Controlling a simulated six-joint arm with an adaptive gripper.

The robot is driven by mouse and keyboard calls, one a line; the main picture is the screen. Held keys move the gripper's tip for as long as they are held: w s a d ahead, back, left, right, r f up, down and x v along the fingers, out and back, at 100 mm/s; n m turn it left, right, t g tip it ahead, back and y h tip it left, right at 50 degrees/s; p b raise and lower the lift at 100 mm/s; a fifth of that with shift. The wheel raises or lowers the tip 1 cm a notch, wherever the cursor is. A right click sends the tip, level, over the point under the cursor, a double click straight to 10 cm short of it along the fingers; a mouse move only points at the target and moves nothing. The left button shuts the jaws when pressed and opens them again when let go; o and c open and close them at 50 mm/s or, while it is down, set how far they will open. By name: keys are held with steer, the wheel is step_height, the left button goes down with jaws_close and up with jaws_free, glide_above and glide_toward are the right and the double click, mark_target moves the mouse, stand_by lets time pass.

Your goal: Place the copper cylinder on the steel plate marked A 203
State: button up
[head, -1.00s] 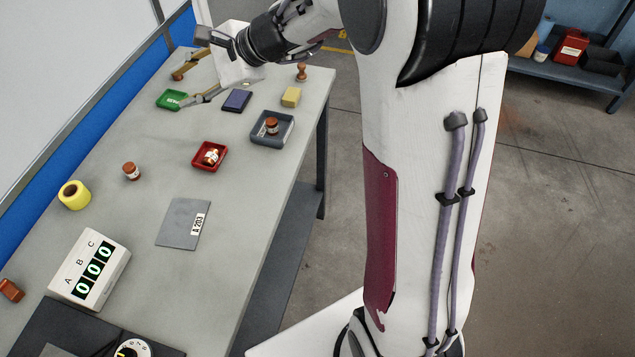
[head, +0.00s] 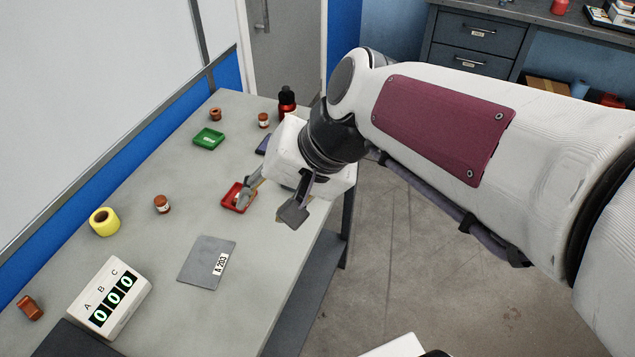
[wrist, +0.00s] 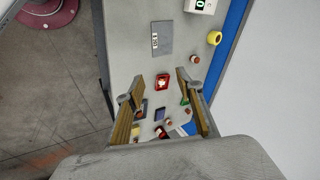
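The steel plate (head: 200,258), with its A 203 label (head: 220,263), lies flat and bare on the bench. It also shows in the wrist view (wrist: 165,38). Several copper-coloured cylinders are in view. One with a pale label (head: 162,204) stands left of the red tray, and another (head: 31,308) lies at the bench's left. Smaller ones stand at the far end (head: 215,114) (head: 263,120). I cannot tell which is copper. My gripper (head: 268,206) is open and empty above the bench near the red tray. In the wrist view its fingers (wrist: 160,92) are wide apart.
The red tray (head: 228,203) holds something partly hidden by my finger. Yellow tape (head: 104,229) and a counter box (head: 125,277) stand left of the plate. My arm and gripper hide the bench's right side.

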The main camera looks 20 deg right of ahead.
steer(key=s+d+f+n+h, duration=0.1)
steer(key=s+d+n+h, duration=0.3)
steer(key=s+d, duration=0.4)
steer(key=shift+s+n+t, duration=0.4)
steer(key=shift+s+n, duration=0.3)
steer(key=shift+s, duration=0.4)
steer(key=shift+f, duration=0.1)
steer(key=shift+c, duration=0.4)
steer(key=shift+c, duration=0.7)
